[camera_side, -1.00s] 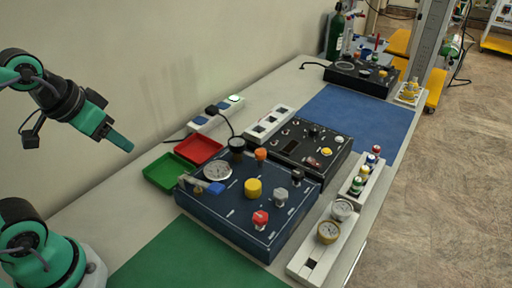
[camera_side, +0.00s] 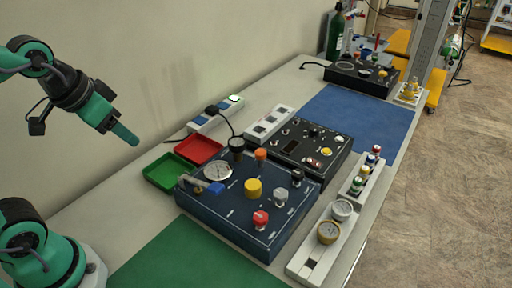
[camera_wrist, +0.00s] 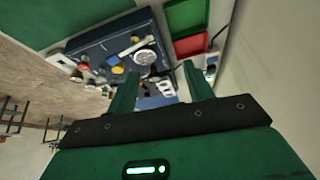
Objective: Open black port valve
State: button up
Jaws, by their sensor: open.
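The blue panel box (camera_side: 222,218) sits on the bench in the side view. A black knob (camera_side: 297,176), which looks like the black port valve, stands at its right corner, beside a grey knob (camera_side: 281,195). A red knob (camera_side: 260,218), a yellow knob (camera_side: 253,187) and a blue lever (camera_side: 215,188) are on the same panel. My gripper (camera_side: 130,138) is in the air left of the panel, well apart from the black knob. In the wrist view my gripper (camera_wrist: 161,68) is open and empty, with the panel (camera_wrist: 100,45) beyond it. I cannot make out the black knob there.
A red tray (camera_side: 199,149) and a green tray (camera_side: 169,173) lie behind the panel. A second, black panel (camera_side: 325,168) stands close to its right. A gauge strip (camera_side: 312,258) runs along the front. The green mat (camera_side: 190,262) is bare.

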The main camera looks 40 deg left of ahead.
jog(key=w+d+r+m+g, duration=0.1)
jog(key=w+d+r+m, duration=0.3)
jog(key=w, duration=0.5)
jog(key=m+g, duration=0.4)
jog(key=m, duration=1.2)
send_over(298, 173)
notch_tip(298, 173, down, 13)
jog(key=shift+f, duration=0.2)
jog(key=shift+f, duration=0.1)
jog(key=shift+f, duration=3.75)
